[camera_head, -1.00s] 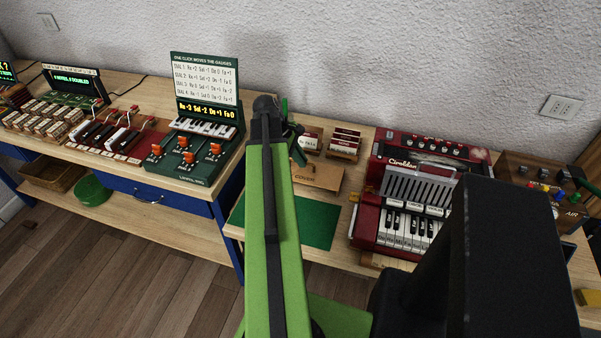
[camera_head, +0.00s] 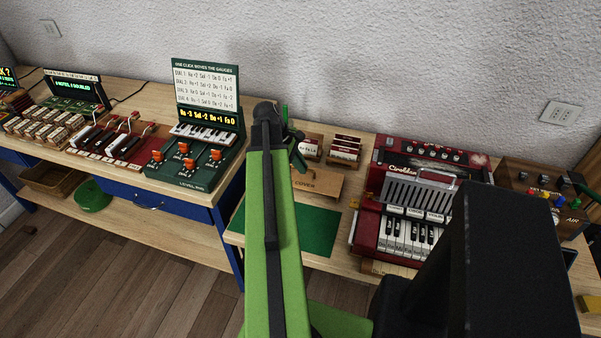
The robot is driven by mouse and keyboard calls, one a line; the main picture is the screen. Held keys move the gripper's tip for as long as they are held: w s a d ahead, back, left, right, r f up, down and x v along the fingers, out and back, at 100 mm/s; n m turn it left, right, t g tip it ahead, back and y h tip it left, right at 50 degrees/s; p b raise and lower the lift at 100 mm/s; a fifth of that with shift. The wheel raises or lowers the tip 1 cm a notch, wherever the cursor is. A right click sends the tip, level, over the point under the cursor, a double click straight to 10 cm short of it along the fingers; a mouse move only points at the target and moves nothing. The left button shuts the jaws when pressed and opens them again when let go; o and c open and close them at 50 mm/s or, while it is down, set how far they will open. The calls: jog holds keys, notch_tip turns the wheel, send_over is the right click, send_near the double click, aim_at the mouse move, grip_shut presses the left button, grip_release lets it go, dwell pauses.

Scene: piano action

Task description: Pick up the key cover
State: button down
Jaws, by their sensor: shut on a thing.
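The key cover (camera_head: 320,186) is a flat light-wood board with dark lettering on it. It sits at the back of the wooden bench, behind the green mat and left of the red accordion. My gripper (camera_head: 298,158) is at the cover's back left side and is shut on it. My own green arm hides the cover's left part and most of the grip. I cannot tell whether the cover is clear of the bench.
The red accordion (camera_head: 408,232) stands close on the right. Card holders (camera_head: 344,148) stand just behind the cover. The green mat (camera_head: 308,232) in front is bare. A green lever console (camera_head: 190,150) is on the left, with a wooden box (camera_head: 540,178) far right.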

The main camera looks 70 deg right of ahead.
notch_tip(320, 180, up, 10)
jog(key=p, duration=1)
jog(key=w+d+r+n+t+h+p, duration=0.1)
jog(key=w+d+r+n+p, duration=0.2)
jog(key=d+r+p, duration=0.6)
jog(key=shift+d+r+n+p, duration=0.3)
jog(key=shift+d+r+p, duration=0.05)
jog(key=shift+d+r, duration=0.15)
